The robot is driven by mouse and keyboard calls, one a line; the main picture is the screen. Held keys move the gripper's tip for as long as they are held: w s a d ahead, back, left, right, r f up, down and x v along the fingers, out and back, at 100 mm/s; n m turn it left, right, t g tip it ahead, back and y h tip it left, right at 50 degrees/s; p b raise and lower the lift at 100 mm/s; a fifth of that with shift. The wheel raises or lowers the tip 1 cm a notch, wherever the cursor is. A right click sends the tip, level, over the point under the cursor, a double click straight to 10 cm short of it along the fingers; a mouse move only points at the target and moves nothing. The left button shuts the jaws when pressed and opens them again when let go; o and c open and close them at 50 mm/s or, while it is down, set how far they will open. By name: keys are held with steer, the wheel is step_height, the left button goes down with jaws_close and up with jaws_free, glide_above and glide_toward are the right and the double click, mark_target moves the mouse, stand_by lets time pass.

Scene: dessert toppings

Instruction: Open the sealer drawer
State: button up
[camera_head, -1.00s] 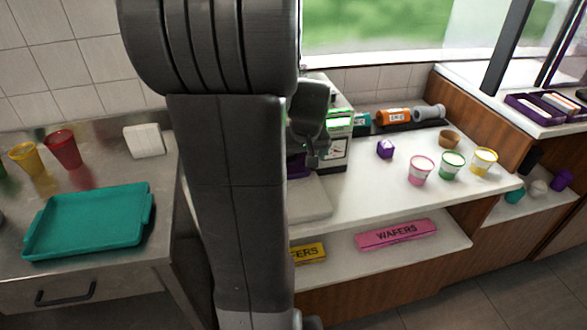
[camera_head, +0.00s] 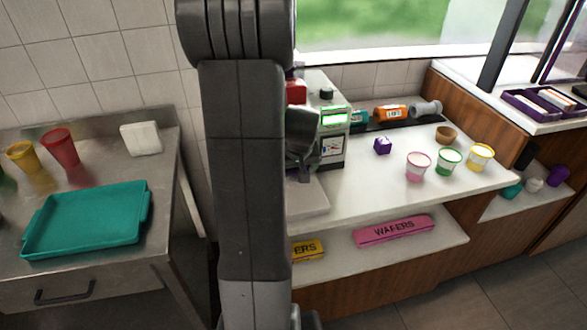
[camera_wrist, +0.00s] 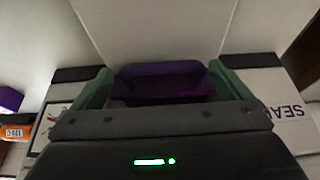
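The sealer (camera_head: 333,132) is a pale box-shaped machine with a lit green display, standing on the white counter right of my arm in the head view. In the wrist view, its side with large letters (camera_wrist: 288,110) shows at the right. The purple drawer part (camera_wrist: 163,84) of the sealer lies ahead of my gripper (camera_wrist: 160,73), between the two green fingers. The fingers are spread wide, one on each side of the purple part. Whether they touch it cannot be told. In the head view my arm hides most of the drawer and the gripper's fingertips.
Wafer boxes (camera_head: 394,231) lie on the shelf below. A teal tray (camera_head: 30,248) sits on the steel table at left. The counter's front middle is clear.

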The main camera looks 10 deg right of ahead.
steer(key=c, duration=0.9)
steer(key=s+b, duration=0.1)
steer(key=s, duration=0.4)
steer(key=s+b, duration=0.1)
steer(key=s, duration=0.4)
steer(key=s+b, duration=0.2)
steer(key=s, duration=0.4)
steer(key=shift+d, duration=0.25)
steer(key=o, duration=1.1)
steer(key=shift+d, duration=0.1)
steer(key=shift+s+r, duration=0.1)
steer(key=shift+r, duration=0.05)
steer(key=p+v, duration=0.1)
steer(key=v, duration=1.2)
steer(key=shift+r, duration=0.25)
steer(key=shift+f, duration=0.1)
steer(key=b+x, duration=0.1)
steer(key=x, duration=1.2)
steer(key=shift+f, duration=0.3)
